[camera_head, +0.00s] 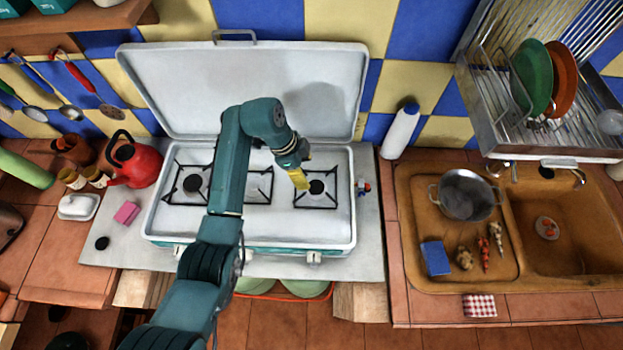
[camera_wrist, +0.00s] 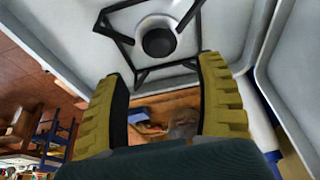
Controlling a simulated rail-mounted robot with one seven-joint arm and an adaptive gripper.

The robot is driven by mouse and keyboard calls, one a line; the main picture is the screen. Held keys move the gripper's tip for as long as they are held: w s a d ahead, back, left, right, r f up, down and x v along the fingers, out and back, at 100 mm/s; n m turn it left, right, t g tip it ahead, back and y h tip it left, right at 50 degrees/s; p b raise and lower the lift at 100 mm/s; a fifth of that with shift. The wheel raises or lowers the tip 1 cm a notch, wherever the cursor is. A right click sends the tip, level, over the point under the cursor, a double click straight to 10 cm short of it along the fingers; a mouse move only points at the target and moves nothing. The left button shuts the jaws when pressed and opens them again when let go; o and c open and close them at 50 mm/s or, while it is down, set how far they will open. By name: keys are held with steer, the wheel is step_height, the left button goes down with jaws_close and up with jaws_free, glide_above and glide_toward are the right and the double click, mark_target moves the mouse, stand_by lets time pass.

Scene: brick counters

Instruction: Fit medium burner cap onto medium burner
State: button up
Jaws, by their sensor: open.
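A white gas stove (camera_head: 250,240) stands open on the counter with three grates visible. The right burner (camera_head: 317,187) has a black round top inside its grate, and it also shows in the wrist view (camera_wrist: 159,42). The left burner (camera_head: 193,183) also has a dark top. A small black disc (camera_head: 102,243), perhaps a burner cap, lies on the counter left of the stove. My gripper (camera_head: 301,180) is just left of the right burner in the head view; its yellow fingers (camera_wrist: 160,72) are open with nothing between them.
The raised stove lid (camera_head: 250,85) stands behind the burners. A red kettle (camera_head: 135,162), a pink sponge (camera_head: 126,213) and a white butter dish (camera_head: 79,206) are to the left. A white bottle (camera_head: 400,132) and the sink (camera_head: 510,280) are to the right.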

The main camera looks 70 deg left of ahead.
steer(key=v, duration=0.3)
steer(key=shift+s+r, duration=0.1)
steer(key=shift+r, duration=0.05)
stand_by(0.5)
